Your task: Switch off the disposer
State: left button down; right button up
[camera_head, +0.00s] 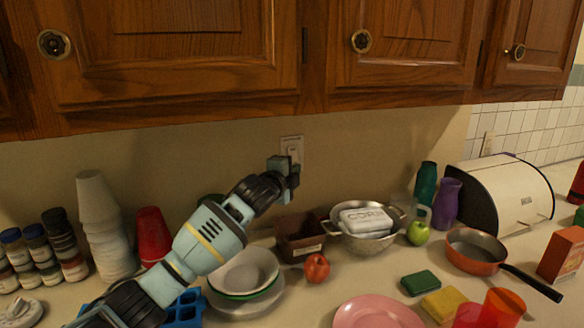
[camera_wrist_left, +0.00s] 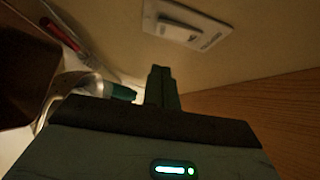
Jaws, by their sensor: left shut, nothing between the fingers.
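A pale switch plate (camera_head: 291,150) is on the wall under the cabinets. I cannot tell which way the rocker is tipped. My left gripper (camera_head: 284,170) is shut and empty, its tips at the lower part of the plate in the head view. In the left wrist view the shut fingers (camera_wrist_left: 161,88) appear just below the plate, with a small gap in the picture. Contact cannot be told. My right gripper is not in view.
Wooden cabinets (camera_head: 190,50) hang above the plate. Foam cups (camera_head: 103,230) and spice jars (camera_head: 60,240) stand at left.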

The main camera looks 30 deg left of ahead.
aim_at(297, 162)
pick_arm(q)
jog(key=shift+w+a+f, duration=0.2)
jog(key=shift+w+a, duration=0.55)
jog(key=shift+w, duration=0.3)
jog(key=shift+w+a+f, duration=0.15)
jog(key=shift+w+a, duration=0.6)
jog(key=shift+w, duration=0.3)
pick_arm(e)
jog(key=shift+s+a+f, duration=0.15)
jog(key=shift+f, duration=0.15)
pick_arm(q)
jog(key=shift+b, duration=0.3)
jog(key=shift+w+a+f, duration=0.15)
jog(key=shift+a, duration=0.05)
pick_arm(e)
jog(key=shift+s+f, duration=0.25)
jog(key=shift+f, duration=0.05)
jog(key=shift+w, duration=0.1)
pick_arm(q)
jog(key=shift+d, duration=0.1)
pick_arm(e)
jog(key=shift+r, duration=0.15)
